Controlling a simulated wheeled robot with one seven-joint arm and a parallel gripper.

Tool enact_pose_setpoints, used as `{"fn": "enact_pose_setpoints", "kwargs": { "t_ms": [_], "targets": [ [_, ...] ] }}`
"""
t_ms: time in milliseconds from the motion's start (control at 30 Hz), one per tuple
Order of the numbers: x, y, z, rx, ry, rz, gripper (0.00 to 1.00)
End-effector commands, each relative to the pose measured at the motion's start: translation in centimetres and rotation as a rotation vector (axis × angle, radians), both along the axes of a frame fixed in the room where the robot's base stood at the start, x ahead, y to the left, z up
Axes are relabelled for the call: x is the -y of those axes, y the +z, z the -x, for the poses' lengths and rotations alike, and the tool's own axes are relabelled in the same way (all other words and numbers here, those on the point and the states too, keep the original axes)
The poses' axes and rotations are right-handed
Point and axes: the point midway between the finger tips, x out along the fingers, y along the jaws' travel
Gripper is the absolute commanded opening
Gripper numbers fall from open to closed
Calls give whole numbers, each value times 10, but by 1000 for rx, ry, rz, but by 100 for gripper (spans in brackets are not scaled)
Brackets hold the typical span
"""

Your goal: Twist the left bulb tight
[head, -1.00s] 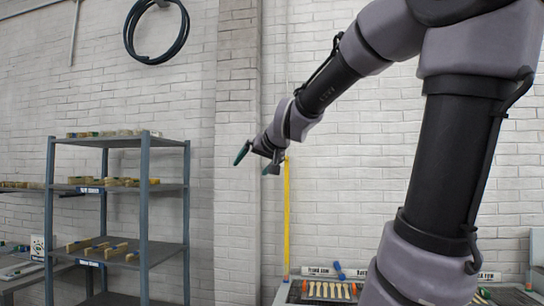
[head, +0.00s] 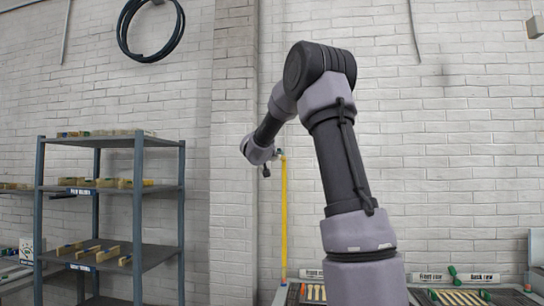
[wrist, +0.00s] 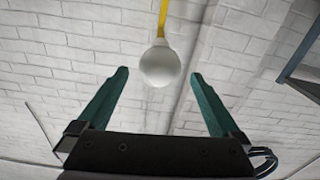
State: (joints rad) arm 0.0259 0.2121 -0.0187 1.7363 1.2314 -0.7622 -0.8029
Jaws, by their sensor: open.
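In the wrist view a round white bulb (wrist: 160,64) shows at the end of a yellow pole. The same yellow pole (head: 284,215) stands against the wall in the head view. My gripper (wrist: 159,74) is open, with one green finger on each side of the bulb in the picture and clear gaps on both sides. The bulb appears at or just beyond the fingertips; its exact depth I cannot tell. Only one bulb shows, and the bulb cannot be made out in the head view. There my gripper (head: 265,170) is near the pole's top, its fingers mostly hidden.
A grey shelf unit (head: 139,200) with wooden pieces stands at left. A bench with wooden spoons (head: 455,298) and row signs (head: 472,278) is low at right, partly behind my arm. A black hose coil (head: 150,28) hangs on the brick wall (head: 450,150).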

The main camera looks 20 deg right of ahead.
Motion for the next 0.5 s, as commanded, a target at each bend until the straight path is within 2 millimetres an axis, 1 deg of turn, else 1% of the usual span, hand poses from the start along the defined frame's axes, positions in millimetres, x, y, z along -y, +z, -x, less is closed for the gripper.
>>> {"fn": "enact_pose_setpoints", "kwargs": {
  "t_ms": [33,100,233,367,500],
  "targets": [
    [6,-1,-8,0,-2,0,100],
    [13,-1,-18,1,-1,-1,100],
    [21,0,-31,1,0,-1,100],
    [25,0,-38,1,1,0,100],
    [26,1,-40,1,2,0,100]
  ]
}}
